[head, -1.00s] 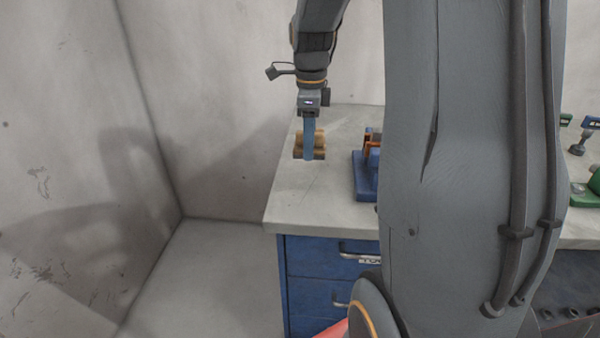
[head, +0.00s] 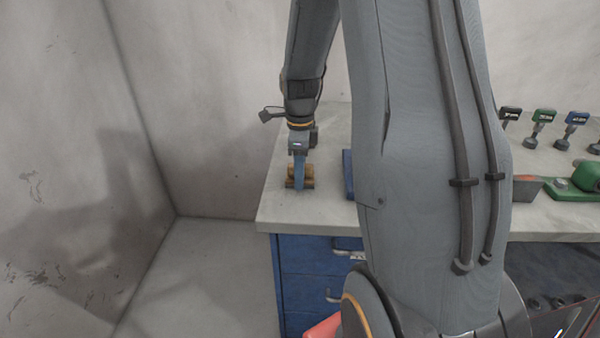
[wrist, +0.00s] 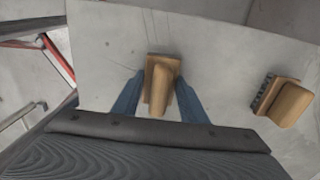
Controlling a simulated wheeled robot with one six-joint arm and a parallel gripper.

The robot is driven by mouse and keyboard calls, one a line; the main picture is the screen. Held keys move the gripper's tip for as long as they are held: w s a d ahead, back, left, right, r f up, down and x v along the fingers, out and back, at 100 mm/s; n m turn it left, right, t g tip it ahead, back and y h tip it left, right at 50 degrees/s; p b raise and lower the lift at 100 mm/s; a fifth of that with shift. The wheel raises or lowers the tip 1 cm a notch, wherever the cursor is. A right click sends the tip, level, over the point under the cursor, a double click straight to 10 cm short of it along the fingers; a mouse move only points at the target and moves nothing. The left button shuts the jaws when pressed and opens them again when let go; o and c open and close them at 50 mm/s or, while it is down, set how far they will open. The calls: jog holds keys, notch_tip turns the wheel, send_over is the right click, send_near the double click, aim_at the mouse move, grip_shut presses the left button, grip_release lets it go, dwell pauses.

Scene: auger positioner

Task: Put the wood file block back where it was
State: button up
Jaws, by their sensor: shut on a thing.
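My gripper (wrist: 160,80) has blue fingers, one on each side of a tan wooden block (wrist: 163,68) with a rounded raised grip, and is shut on it. I take it to be the wood file block. In the head view my gripper (head: 299,176) points down over the left end of the bench. The tan block (head: 291,172) shows low between and behind the fingers, close to the bench top; whether it touches is unclear.
A second wooden block (wrist: 290,104) with a dark ridged edge lies to the right in the wrist view. A blue object (head: 348,172) is partly hidden by my arm. Green tools (head: 575,187) stand on the right. The front left of the bench (head: 277,213) is clear.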

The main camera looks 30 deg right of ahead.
jog(key=shift+f, duration=0.1)
jog(key=o, duration=1)
notch_tip(320, 180, up, 11)
jog(key=shift+w+r+b, duration=0.1)
jog(key=shift+b, duration=1)
jog(key=shift+r, duration=0.45)
jog(key=shift+s+a+f+n, duration=0.15)
jog(key=shift+s+a+n, duration=0.15)
jog(key=shift+n, duration=0.2)
jog(key=s+a+f+n, duration=0.3)
jog(key=s+a+n, duration=0.1)
jog(key=n, duration=0.4)
jog(key=s+a+f+n, duration=0.4)
jog(key=s+a+n, duration=0.1)
jog(key=n, duration=0.3)
jog(key=s+a+f+n, duration=0.3)
jog(key=s+a+n, duration=0.2)
jog(key=n, duration=0.2)
jog(key=shift+s+a+f+n+t, duration=0.2)
jog(key=shift+s+n+t, duration=0.1)
jog(key=shift+s+n, duration=0.1)
